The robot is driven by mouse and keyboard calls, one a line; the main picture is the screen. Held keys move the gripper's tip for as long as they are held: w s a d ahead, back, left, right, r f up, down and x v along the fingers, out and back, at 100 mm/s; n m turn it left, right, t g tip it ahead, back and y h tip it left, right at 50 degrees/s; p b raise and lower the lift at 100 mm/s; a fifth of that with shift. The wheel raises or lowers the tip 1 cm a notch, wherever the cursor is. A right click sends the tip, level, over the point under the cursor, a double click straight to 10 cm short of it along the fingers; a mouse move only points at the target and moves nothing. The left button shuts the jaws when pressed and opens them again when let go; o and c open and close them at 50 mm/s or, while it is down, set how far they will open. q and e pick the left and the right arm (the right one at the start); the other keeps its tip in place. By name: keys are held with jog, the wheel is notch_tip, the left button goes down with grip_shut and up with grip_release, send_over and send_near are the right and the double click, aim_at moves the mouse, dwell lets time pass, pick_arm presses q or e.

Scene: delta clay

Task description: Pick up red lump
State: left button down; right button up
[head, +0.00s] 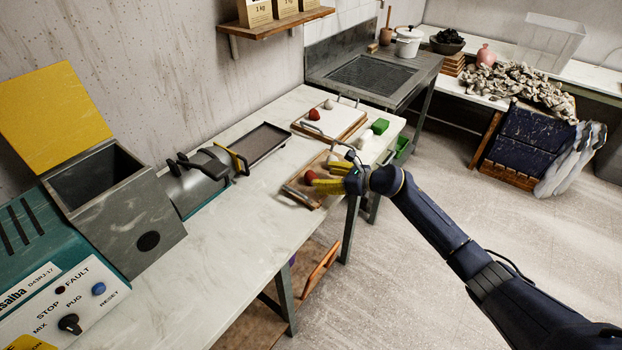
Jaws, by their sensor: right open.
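A red lump (310,176) lies on the near wooden tray (298,195), close to the right edge of the table. My right gripper (320,178) has yellow fingers and reaches in from the right. Its fingers are open, with their tips right beside this red lump; whether they touch it I cannot tell. A second red lump (314,114) sits on the farther, white-topped tray (335,124), next to a pale lump (329,104). The gripper hides part of the near tray. My left gripper is not in view.
A dark empty tray (258,143) and a metal cylinder with black handles (195,185) stand left of the near tray. A green block (380,126) and white pieces (365,139) are at the table's right edge. The front tabletop (235,240) is clear.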

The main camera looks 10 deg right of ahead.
aim_at(314, 176)
jog(key=shift+a+x, duration=0.2)
jog(key=shift+x, duration=1.85)
jog(key=shift+w+a+f, duration=0.15)
jog(key=shift+w+a, duration=0.15)
jog(key=shift+a, duration=0.25)
jog(key=c, duration=1.4)
